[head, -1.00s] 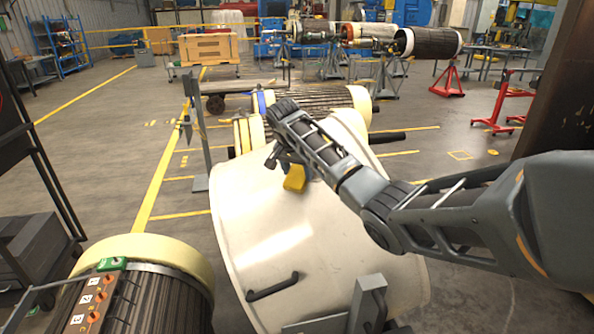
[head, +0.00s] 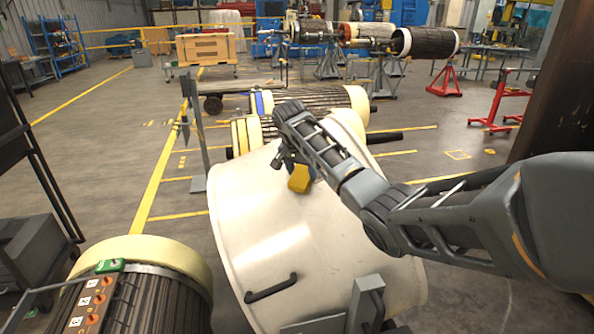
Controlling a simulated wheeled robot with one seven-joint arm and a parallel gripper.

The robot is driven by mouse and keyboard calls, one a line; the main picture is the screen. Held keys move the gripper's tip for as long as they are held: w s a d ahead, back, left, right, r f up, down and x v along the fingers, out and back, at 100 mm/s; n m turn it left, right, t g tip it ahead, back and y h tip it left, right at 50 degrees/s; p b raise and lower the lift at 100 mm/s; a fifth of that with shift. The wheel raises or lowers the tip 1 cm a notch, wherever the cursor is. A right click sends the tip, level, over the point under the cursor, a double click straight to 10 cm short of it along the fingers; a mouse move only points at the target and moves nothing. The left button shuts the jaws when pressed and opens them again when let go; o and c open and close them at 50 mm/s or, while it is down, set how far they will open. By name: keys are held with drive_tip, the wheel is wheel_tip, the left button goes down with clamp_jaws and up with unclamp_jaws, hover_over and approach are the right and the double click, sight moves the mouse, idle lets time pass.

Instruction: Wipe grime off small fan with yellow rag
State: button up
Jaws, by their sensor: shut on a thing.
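The yellow rag (head: 300,180) hangs below my gripper (head: 291,162) in the head view, in front of the upper part of a large cream-white drum (head: 265,235). My gripper is shut on the rag. Its fingers are small and partly hidden by my wrist. I cannot tell whether the rag touches the drum. I cannot make out a small fan or any grime in this view.
A dark rotor with a cream end ring (head: 150,252) stands at the lower left, carrying a numbered panel (head: 90,303). A grey post (head: 198,140) stands left of the drum. More rotors (head: 325,100) lie behind. Open floor (head: 110,190) shows at left.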

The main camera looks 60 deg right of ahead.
drive_tip(key=shift+s+d+r, duration=0.45)
drive_tip(key=shift+s+d, duration=0.45)
drive_tip(key=shift+s, duration=0.15)
drive_tip(key=shift+s+d+r, duration=0.45)
drive_tip(key=shift+s+d, duration=0.4)
drive_tip(key=shift+s, duration=0.15)
drive_tip(key=shift+s+d+r, duration=0.45)
drive_tip(key=shift+s+d, duration=0.45)
drive_tip(key=shift+s, duration=0.15)
drive_tip(key=shift+w+a+f, duration=0.35)
drive_tip(key=shift+w+a, duration=0.25)
drive_tip(key=shift+w, duration=0.1)
drive_tip(key=shift+w+a+f, duration=0.4)
drive_tip(key=shift+w+a, duration=0.2)
drive_tip(key=shift+w, duration=0.05)
drive_tip(key=shift+w+a+f, duration=0.35)
drive_tip(key=shift+w+a, duration=0.25)
drive_tip(key=shift+w, duration=0.1)
drive_tip(key=shift+w+a+f, duration=0.3)
drive_tip(key=shift+w+a, duration=0.45)
drive_tip(key=shift+w, duration=0.15)
drive_tip(key=shift+w+a+f, duration=0.3)
drive_tip(key=shift+w+a, duration=0.4)
drive_tip(key=shift+w, duration=0.15)
drive_tip(key=shift+r, duration=0.1)
drive_tip(key=shift+a+v, duration=0.25)
drive_tip(key=shift+v, duration=1.2)
drive_tip(key=shift+a+v, duration=0.2)
drive_tip(key=shift+v, duration=1.25)
